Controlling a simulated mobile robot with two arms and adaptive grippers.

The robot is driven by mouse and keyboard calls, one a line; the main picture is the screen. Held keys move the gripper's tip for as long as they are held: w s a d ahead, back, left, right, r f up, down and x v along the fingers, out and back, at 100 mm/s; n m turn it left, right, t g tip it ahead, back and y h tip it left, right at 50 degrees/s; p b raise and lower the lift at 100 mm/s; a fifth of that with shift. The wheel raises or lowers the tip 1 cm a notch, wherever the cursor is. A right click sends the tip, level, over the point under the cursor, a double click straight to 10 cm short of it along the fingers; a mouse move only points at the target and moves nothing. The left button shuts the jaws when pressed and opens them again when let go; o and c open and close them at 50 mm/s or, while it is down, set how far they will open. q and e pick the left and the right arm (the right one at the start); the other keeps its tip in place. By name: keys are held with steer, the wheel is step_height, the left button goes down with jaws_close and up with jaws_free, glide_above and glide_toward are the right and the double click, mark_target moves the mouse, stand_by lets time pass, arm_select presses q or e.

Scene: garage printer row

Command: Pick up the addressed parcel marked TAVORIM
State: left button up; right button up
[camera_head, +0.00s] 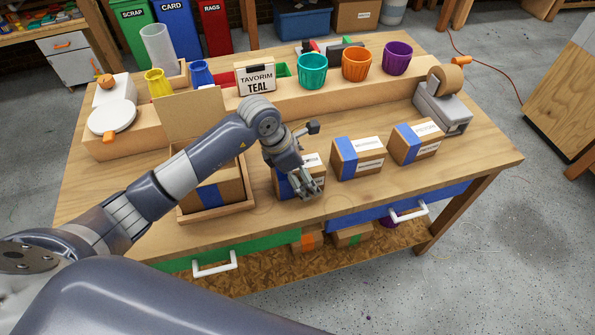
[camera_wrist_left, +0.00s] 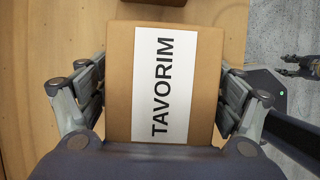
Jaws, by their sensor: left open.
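The TAVORIM parcel is a brown cardboard box with a white label. In the left wrist view the parcel (camera_wrist_left: 118,75) lies between the two fingers, and its label (camera_wrist_left: 165,85) reads TAVORIM. In the head view the parcel (camera_head: 283,187) stands near the table's front edge, leftmost in a row of similar boxes, with a blue band and partly hidden by my gripper. My left gripper (camera_head: 306,188) is open over it. In the left wrist view the gripper's fingers (camera_wrist_left: 162,100) flank the box, close to its sides; contact is unclear. A dark gripper-like part (camera_wrist_left: 300,66) shows at the right.
Two similar parcels (camera_head: 358,160) (camera_head: 416,143) stand to the right. A wooden tray (camera_head: 217,216) with a box stands left. Behind are a TAVORIM TEAL sign (camera_head: 256,78), a teal cup (camera_head: 312,72), an orange cup (camera_head: 356,64) and a purple cup (camera_head: 397,59). Bare tabletop surrounds the row.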

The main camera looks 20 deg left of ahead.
arm_select(q)
steer(key=shift+f+b, duration=0.25)
steer(key=shift+b, duration=0.15)
stand_by(0.3)
steer(key=c, duration=1.2)
steer(key=shift+r, duration=0.1)
